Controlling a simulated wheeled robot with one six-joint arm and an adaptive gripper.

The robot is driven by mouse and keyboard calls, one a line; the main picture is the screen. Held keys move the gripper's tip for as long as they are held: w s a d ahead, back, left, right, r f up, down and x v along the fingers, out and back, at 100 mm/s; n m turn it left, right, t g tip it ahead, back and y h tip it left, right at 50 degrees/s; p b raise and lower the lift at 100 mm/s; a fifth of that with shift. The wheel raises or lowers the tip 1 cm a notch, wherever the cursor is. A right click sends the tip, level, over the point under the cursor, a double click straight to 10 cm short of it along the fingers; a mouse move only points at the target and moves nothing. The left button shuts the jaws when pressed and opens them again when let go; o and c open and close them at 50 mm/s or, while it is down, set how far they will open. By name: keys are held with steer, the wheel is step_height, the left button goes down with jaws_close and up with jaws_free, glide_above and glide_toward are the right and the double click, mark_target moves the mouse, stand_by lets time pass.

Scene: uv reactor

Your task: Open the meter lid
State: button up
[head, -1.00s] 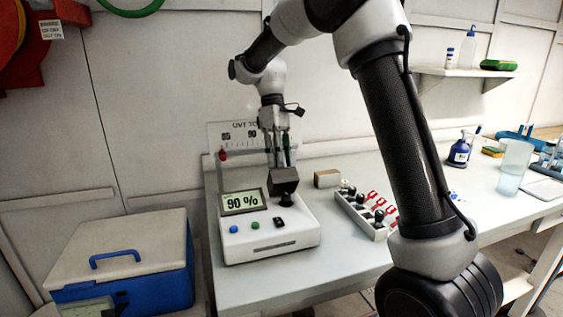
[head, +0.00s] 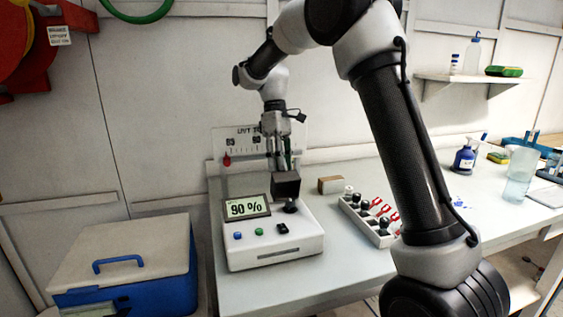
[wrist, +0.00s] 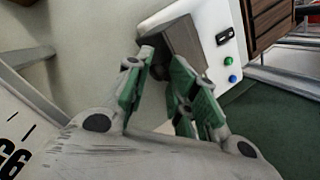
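The meter (head: 292,243) is a white box with a display reading 90 % and several buttons, on the bench's left end. It also shows in the wrist view (wrist: 222,62). Its dark grey, boxy lid (head: 286,185) is at the back right of its top, with a round black part just below and in front. I cannot tell how far the lid is raised. My gripper (head: 281,165) points down at the lid from above and behind. In the wrist view its green-padded fingers (wrist: 163,66) are apart, with the lid (wrist: 184,38) at their tips; contact is unclear.
A rack (head: 365,222) of black-capped vials and red clips stands to the right of the meter, with a small brown block (head: 331,184) behind it. A clear scale panel (head: 231,149) stands behind the meter. A blue cooler (head: 160,293) is at the left.

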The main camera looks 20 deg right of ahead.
steer(key=shift+o, duration=1.4)
steer(key=shift+w+x, duration=0.2)
steer(key=shift+x, duration=0.85)
steer(key=shift+d+r, duration=0.1)
steer(key=v, duration=1.2)
steer(key=shift+w, duration=0.25)
steer(key=shift+c, duration=0.4)
